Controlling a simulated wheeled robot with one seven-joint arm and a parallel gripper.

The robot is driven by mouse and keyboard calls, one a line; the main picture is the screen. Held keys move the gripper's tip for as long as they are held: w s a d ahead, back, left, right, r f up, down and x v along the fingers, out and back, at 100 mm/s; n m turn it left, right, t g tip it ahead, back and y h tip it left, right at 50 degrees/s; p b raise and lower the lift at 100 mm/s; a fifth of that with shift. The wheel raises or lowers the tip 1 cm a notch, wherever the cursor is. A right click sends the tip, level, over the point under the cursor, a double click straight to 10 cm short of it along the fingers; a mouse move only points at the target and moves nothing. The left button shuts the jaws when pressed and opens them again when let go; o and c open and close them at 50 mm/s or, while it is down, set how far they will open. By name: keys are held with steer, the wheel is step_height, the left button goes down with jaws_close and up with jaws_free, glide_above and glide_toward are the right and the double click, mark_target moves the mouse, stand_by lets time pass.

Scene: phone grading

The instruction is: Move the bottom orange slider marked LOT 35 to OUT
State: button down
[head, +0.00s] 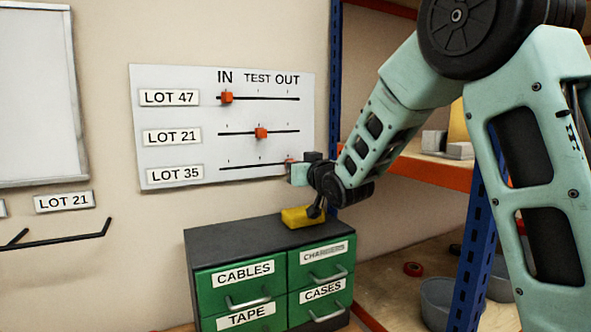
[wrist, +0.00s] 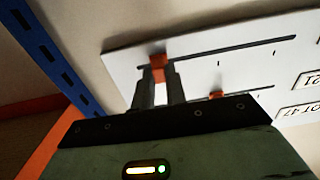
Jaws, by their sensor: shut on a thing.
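The white board (head: 150,117) on the wall has three slotted rows under IN, TEST and OUT. The bottom LOT 35 slider (head: 289,161) is at the right end of its slot, under OUT, partly hidden by my gripper (head: 293,170). In the wrist view the board is turned around, and my gripper (wrist: 158,76) is shut on the orange slider (wrist: 158,61) at the slot's end. The LOT 47 slider (head: 227,97) is at IN. The LOT 21 slider (head: 261,133) is at TEST.
A drawer cabinet (head: 215,242) with a yellow object (head: 302,216) on top stands just below my gripper. A blue rack post (head: 334,60) and orange shelf beams (head: 425,172) are close to the right.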

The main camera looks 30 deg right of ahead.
steer(key=shift+d, duration=0.25)
steer(key=c, duration=1.4)
jaws_free()
steer(key=shift+s, duration=0.1)
steer(key=s+b, duration=0.5)
steer(key=s, duration=1.2)
steer(key=shift+s, duration=0.1)
